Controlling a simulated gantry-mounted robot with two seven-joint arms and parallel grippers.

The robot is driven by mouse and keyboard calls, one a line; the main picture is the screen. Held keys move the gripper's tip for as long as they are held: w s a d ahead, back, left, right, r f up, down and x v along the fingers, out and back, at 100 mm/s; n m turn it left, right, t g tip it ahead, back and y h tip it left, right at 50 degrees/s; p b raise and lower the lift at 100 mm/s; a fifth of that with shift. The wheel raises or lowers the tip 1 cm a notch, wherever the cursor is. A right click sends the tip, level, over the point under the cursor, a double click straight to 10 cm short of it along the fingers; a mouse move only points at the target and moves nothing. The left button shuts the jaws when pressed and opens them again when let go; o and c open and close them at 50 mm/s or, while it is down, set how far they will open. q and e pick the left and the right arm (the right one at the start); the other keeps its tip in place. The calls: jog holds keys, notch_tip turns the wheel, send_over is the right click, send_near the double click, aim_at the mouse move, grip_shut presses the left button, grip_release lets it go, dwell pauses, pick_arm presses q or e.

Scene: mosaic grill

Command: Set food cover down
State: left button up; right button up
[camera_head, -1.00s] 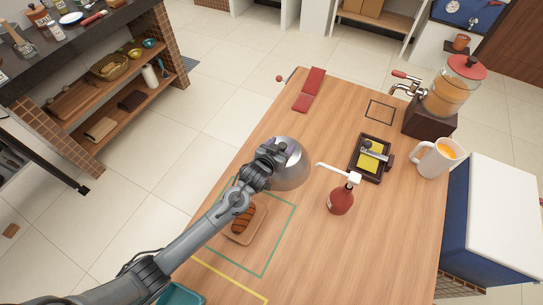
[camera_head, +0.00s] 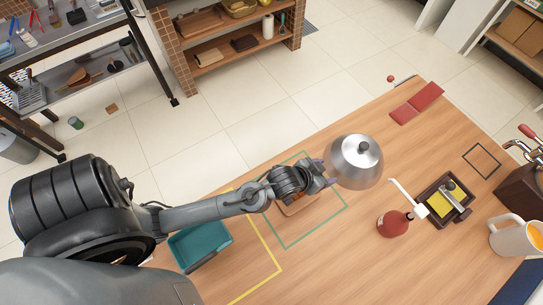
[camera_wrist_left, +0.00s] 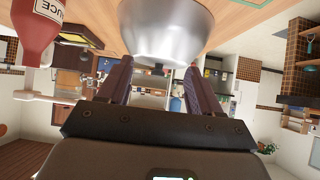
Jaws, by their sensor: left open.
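The food cover (camera_head: 356,165), a shiny metal dome with a knob on top, sits upright on the wooden table, just right of the green outlined square. My left gripper (camera_head: 327,172) is open and empty at the cover's left side, off the knob. In the left wrist view the cover (camera_wrist_left: 168,28) lies just beyond the spread fingers of the gripper (camera_wrist_left: 157,75); I cannot tell whether they touch it. A small wooden board (camera_head: 298,208) inside the green square is mostly hidden by my left arm. My right gripper is not in view.
A red sauce bottle (camera_head: 392,224) stands close to the cover's lower right. A teal bin (camera_head: 200,246) is at the left.

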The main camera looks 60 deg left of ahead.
pick_arm(q)
jog(key=s+g, duration=0.1)
jog(key=s, duration=0.2)
jog(key=s+f+g, duration=0.1)
jog(key=s, duration=0.3)
jog(key=s+g, duration=0.1)
jog(key=s, duration=0.2)
jog(key=shift+s+a+f, duration=0.15)
jog(key=shift+a+f, duration=0.05)
jog(key=shift+a, duration=0.1)
jog(key=s+a+m+g, duration=0.1)
jog(key=s+g, duration=0.2)
jog(key=s, duration=0.6)
jog(key=shift+s+a+r+g+y, duration=0.3)
jog(key=shift+s+a+r+g, duration=0.1)
jog(key=shift+r, duration=0.05)
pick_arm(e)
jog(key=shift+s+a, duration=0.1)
